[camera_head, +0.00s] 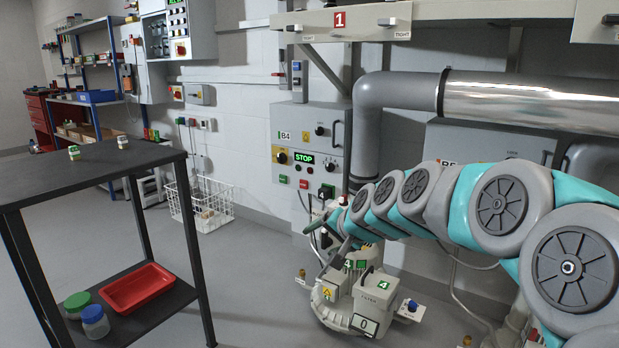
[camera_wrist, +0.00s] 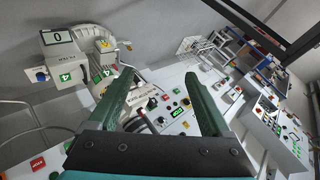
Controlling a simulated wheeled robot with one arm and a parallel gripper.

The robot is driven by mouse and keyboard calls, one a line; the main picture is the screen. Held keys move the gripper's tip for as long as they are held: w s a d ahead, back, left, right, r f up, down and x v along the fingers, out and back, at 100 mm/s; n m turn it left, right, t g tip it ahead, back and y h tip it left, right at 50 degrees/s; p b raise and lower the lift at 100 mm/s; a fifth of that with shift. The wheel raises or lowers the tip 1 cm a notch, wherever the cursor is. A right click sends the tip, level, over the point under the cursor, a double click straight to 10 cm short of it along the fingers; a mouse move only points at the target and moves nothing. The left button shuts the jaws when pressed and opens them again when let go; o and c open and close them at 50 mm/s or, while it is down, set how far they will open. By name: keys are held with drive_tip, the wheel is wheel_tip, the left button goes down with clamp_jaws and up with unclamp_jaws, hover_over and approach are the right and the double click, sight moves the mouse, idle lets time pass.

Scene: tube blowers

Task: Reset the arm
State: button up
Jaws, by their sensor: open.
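My gripper (camera_wrist: 166,95) is open in the wrist view, with two dark green fingers apart and nothing seen between them. In the head view my arm reaches in from the right, and my gripper (camera_head: 325,240) is near the top of the grey filter unit marked 4 (camera_head: 372,290). The filter unit also shows at the upper left of the wrist view (camera_wrist: 70,62). I cannot tell whether the gripper touches it. Behind it is control box B4 (camera_head: 310,135) with a green STOP display, which also shows beyond the fingers in the wrist view (camera_wrist: 172,112).
A dark table (camera_head: 85,170) stands at the left, with a red tray (camera_head: 138,287) and two jars on its lower shelf. A white wire basket (camera_head: 203,203) is by the wall. Large pipes (camera_head: 400,92) run behind my arm. The floor between table and filter unit is clear.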

drive_tip(key=s+d+f+n+g+h+p, duration=0.1)
drive_tip(key=s+d+f+g, duration=0.1)
drive_tip(key=s, duration=1.2)
drive_tip(key=s+d+f+n+g+h+p, duration=0.1)
drive_tip(key=s+d, duration=0.5)
drive_tip(key=s, duration=0.9)
drive_tip(key=s+d+f+n+g+h+p, duration=0.2)
drive_tip(key=s+g, duration=0.5)
drive_tip(key=s, duration=0.7)
wheel_tip(320, 180, down, 3)
drive_tip(key=shift+s+d+f+n+h, duration=0.1)
drive_tip(key=shift+s+d+n+h, duration=0.15)
drive_tip(key=shift+d+n+h, duration=0.55)
drive_tip(key=shift+d, duration=0.15)
